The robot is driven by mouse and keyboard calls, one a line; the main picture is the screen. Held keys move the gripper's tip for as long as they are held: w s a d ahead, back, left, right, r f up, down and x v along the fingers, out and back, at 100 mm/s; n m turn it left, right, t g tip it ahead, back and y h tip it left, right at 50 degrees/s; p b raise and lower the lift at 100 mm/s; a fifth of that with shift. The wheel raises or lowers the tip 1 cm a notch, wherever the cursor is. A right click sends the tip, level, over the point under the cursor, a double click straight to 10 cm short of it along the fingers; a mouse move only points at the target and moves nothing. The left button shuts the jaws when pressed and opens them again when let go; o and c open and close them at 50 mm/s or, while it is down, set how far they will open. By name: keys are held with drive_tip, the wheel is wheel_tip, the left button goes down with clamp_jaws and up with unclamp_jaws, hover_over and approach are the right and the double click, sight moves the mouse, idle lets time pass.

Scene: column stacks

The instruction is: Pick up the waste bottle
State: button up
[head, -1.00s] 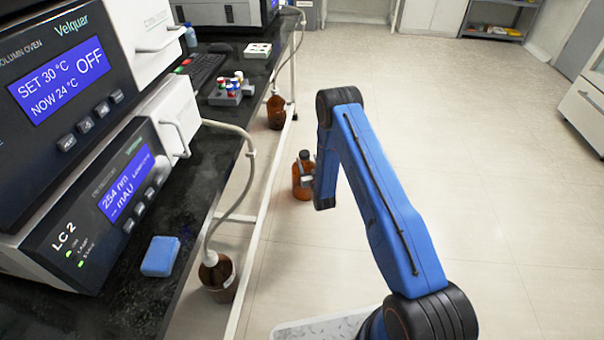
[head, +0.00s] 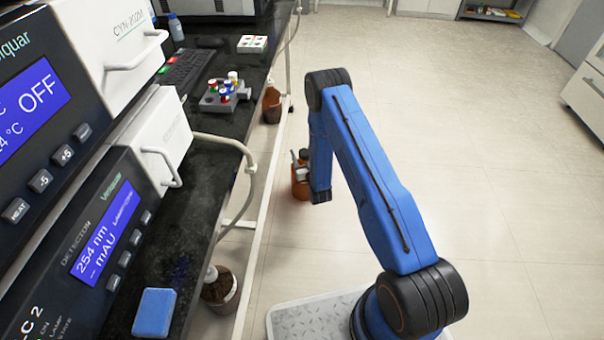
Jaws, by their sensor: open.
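An amber bottle (head: 299,187) stands on the floor in the aisle, right of the bench frame, mostly hidden by my arm and gripper. My gripper (head: 298,160) is open and overlaps the bottle's upper part in the picture. I cannot tell whether it touches the bottle or is around its neck. Two more brown bottles stand at the bench, a near one (head: 219,291) with a white label and tubing at its neck, and a far one (head: 271,106) with tubing near it. No label saying waste is readable on any bottle.
The black bench (head: 172,262) fills the left, with its white frame rail (head: 259,235) close beside the bottle and my arm. Tubing (head: 243,200) hangs at its edge. The floor to the right is clear.

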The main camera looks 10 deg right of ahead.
clamp_jaws()
idle(0.3)
